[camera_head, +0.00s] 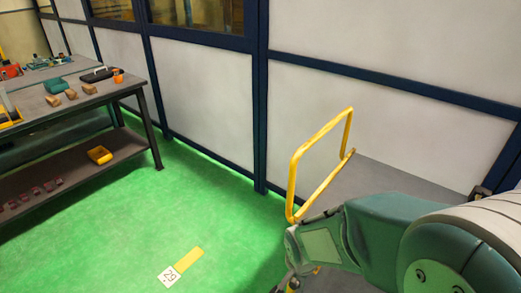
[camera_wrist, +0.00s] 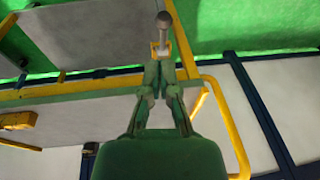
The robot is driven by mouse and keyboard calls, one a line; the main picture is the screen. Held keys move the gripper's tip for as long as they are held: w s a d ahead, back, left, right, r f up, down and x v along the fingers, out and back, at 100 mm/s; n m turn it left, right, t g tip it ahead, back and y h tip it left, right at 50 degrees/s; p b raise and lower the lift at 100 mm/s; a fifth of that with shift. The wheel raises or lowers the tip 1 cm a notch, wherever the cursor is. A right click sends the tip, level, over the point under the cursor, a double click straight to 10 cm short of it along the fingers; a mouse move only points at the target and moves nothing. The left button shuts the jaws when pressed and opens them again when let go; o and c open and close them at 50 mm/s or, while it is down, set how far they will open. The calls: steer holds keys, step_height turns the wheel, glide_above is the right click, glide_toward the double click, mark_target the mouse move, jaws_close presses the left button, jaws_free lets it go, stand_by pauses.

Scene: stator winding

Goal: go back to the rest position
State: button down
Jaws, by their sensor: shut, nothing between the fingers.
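My gripper (camera_wrist: 160,72) shows in the wrist view, its two green fingers together at the tips with nothing between them. In the head view my green arm reaches in from the lower right, and the gripper is mostly cut off at the bottom edge. Beyond the fingertips in the wrist view is a grey rod with a rounded end (camera_wrist: 163,24). A small yellow piece (camera_wrist: 160,49) lies at its base, close to the tips; I cannot tell whether they touch.
A yellow rail frame (camera_head: 293,180) stands beside my arm; a yellow rail (camera_wrist: 228,125) also shows close by in the wrist view. A dark workbench (camera_head: 62,108) with tools and blocks is at left. Wall panels (camera_head: 205,88) stand behind. The green floor (camera_head: 120,220) is open, with a numbered marker (camera_head: 169,276).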

steer(key=s+d+r+n+t, duration=0.1)
steer(key=s+d+r+n, duration=0.1)
steer(key=r, duration=0.4)
steer(key=s+d+r+n+t, duration=0.1)
steer(key=s+d+r+n, duration=0.1)
steer(key=s+r, duration=0.3)
steer(key=s+d+r+n+t, duration=0.1)
steer(key=s+d+r+n, duration=0.1)
steer(key=r, duration=0.6)
steer(key=shift+s+r+n, duration=0.4)
steer(key=shift+s+n, duration=0.3)
steer(key=shift+s, duration=0.2)
steer(key=shift+d, duration=0.25)
